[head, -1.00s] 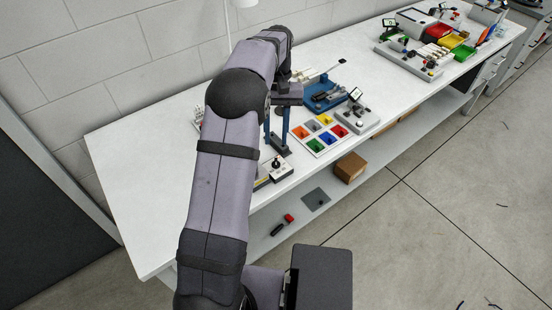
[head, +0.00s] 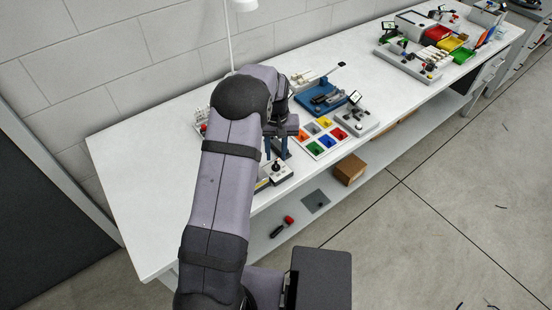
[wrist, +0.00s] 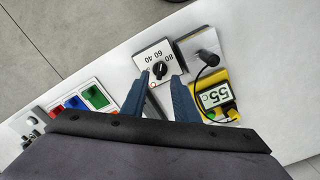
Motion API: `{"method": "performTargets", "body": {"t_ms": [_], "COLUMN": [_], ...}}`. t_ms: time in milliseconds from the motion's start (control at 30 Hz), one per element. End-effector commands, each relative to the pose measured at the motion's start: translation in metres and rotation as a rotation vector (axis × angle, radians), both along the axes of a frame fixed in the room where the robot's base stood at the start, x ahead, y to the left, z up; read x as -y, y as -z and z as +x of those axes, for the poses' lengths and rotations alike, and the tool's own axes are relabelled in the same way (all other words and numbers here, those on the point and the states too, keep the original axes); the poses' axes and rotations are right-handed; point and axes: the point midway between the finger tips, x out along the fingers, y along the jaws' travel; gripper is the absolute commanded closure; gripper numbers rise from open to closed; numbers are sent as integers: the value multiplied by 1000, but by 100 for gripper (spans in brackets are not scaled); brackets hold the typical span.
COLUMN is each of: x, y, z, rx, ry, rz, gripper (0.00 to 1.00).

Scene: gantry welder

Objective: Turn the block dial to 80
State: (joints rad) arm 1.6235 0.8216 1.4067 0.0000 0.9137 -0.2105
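The block dial (wrist: 152,63) is a white-topped block with a black knob (wrist: 159,70) in the wrist view. Its printed marks include 40, 60 and 80, and they appear upside down there. I cannot clearly tell where the knob points. The block also shows in the head view (head: 281,176), near the bench's front edge. My gripper (wrist: 160,78) is open, with its two blue fingers apart on either side of the knob in the picture. Nothing is between the fingers that I can see them touch. In the head view, my gripper (head: 276,155) is just behind the knob, partly hidden by my arm.
A yellow meter (wrist: 218,95) reading 55 stands right of the dial block in the wrist view, with a black cable beside it. A tray of coloured bins (head: 322,137) and a blue fixture (head: 320,97) stand nearby. The bench's left end (head: 140,190) is clear.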

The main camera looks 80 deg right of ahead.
Motion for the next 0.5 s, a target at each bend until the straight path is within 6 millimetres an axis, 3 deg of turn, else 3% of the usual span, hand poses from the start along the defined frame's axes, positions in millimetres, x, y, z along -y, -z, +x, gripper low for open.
{"method": "performTargets", "body": {"t_ms": [300, 500], "x": [0, 0], "y": [34, 42], "z": [0, 0], "rx": [0, 0], "ry": [0, 0], "rz": [2, 0], "gripper": [73, 73]}}
